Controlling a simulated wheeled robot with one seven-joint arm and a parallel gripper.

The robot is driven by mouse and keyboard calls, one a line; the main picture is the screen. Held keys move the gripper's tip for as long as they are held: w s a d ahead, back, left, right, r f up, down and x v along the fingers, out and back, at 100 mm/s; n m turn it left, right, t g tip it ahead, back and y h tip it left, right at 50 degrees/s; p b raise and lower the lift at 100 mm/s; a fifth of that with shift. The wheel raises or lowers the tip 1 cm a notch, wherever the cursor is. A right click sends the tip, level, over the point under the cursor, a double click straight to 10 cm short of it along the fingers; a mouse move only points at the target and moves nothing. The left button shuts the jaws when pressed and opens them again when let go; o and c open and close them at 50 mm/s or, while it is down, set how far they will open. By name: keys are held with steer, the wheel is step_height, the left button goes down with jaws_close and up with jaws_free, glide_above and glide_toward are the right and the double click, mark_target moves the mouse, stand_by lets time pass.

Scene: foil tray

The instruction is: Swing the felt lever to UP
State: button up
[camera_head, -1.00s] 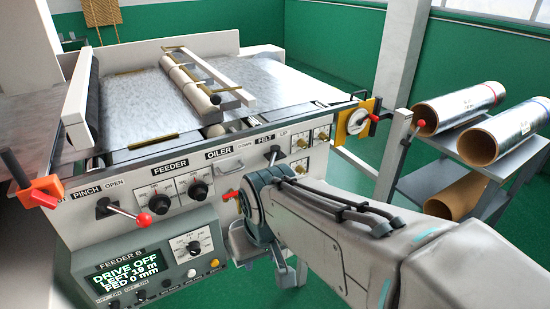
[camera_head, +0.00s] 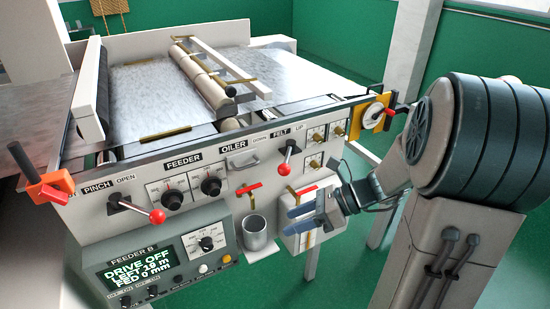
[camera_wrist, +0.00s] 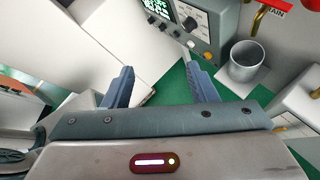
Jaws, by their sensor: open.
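The felt lever (camera_head: 289,154) stands on the white front panel below the label FELT, with DOWN at its left and UP at its right. Its red ball knob (camera_head: 284,169) hangs below the pivot, slightly left in the picture. My gripper (camera_head: 291,205) is open and empty, below the knob and apart from it, its blue fingers pointing left in front of a white box. In the wrist view the two fingers (camera_wrist: 160,78) are spread with nothing between them, and the felt lever is not seen.
The pinch lever (camera_head: 135,207) juts out farther left. A yellow plate with a dial (camera_head: 374,113) sits at the panel's right end. Green floor is open below.

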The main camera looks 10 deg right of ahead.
mark_target(284, 168)
steer(key=w+d+r+m+t+y, duration=0.1)
steer(key=w+d+m+t+y, duration=0.1)
steer(key=w+d+m+t, duration=0.85)
steer(key=w+a, duration=0.2)
steer(key=a, duration=0.1)
steer(key=w+a+m+g, duration=0.1)
steer(key=w+a, duration=0.1)
steer(key=a, duration=0.1)
steer(key=w+a+m, duration=0.1)
steer(key=a, duration=0.3)
steer(key=shift+w+m+g, duration=0.25)
steer(key=shift+w+g, duration=0.1)
steer(key=shift+w, duration=0.05)
